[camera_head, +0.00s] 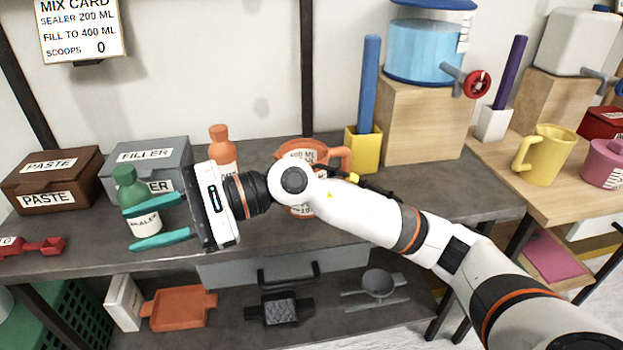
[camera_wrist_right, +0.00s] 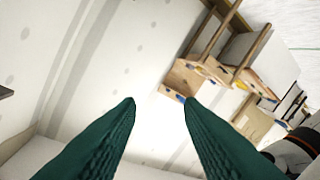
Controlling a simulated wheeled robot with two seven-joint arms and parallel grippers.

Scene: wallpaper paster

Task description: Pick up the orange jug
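The orange jug (camera_head: 304,151) stands on the dark workbench, with its handle on the right and a pale label on its side. My right arm crosses in front of it and hides much of its body. My right gripper (camera_head: 156,222) is left of the jug, with its teal fingers spread and pointing left. In the head view the fingers overlap the green sealer bottle (camera_head: 130,187). In the right wrist view the gripper (camera_wrist_right: 160,102) has nothing between its fingers, only wall behind. My left gripper does not show.
An orange bottle (camera_head: 222,150) stands between the grey filler box (camera_head: 150,155) and the jug. A yellow holder (camera_head: 362,150) with a blue stick and a wooden block (camera_head: 425,128) under a water tank stand to the jug's right. Red scoops (camera_head: 40,246) lie at far left.

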